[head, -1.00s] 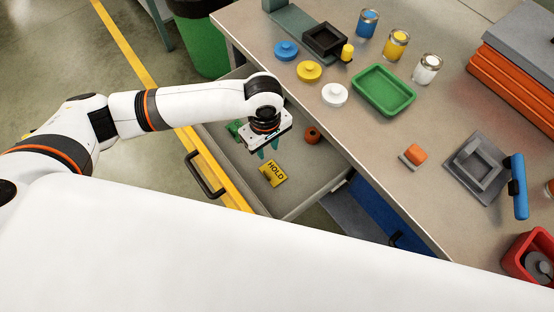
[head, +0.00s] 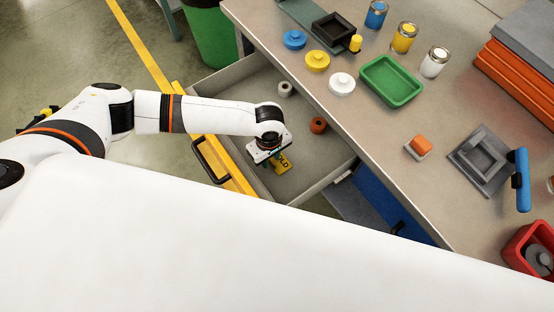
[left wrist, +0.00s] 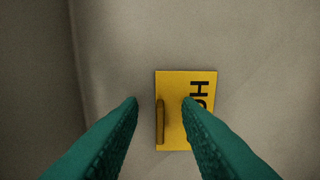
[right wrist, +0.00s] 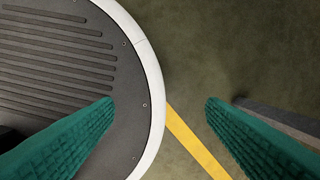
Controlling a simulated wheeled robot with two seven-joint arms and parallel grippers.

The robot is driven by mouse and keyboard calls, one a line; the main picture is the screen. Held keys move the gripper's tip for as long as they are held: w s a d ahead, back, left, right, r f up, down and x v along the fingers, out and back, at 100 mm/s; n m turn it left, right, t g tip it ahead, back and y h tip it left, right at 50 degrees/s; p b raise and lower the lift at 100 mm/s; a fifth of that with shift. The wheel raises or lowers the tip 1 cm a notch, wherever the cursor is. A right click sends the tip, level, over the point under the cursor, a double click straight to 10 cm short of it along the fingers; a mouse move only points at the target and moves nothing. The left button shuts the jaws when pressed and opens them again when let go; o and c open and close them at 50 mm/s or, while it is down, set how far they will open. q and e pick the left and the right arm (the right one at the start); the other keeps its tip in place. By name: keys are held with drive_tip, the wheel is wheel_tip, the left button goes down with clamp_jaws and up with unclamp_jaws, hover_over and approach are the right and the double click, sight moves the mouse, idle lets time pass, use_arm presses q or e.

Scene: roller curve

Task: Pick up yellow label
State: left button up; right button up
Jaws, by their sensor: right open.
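The yellow label (head: 284,165) with black lettering lies flat in the open drawer (head: 232,88). In the head view my left gripper (head: 274,156) is over it and hides part of it. In the left wrist view the label (left wrist: 175,88) lies below the fingers, with a narrow raised yellow-brown bar along it. The left fingers (left wrist: 160,103) are apart, one on each side of the bar, with nothing between them; I cannot tell their exact height. My right gripper (right wrist: 159,102) is open and empty over the floor and a round dark base that is mine.
The drawer also holds an orange-brown ring (head: 318,124) and a pale ring (head: 286,89). Its yellow front has a dark handle (head: 208,160). The workbench (head: 375,130) beside it bears a green tray (head: 392,95), jars and lids. A green bin (head: 210,35) stands behind.

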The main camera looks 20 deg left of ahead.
use_arm(q)
clamp_jaws()
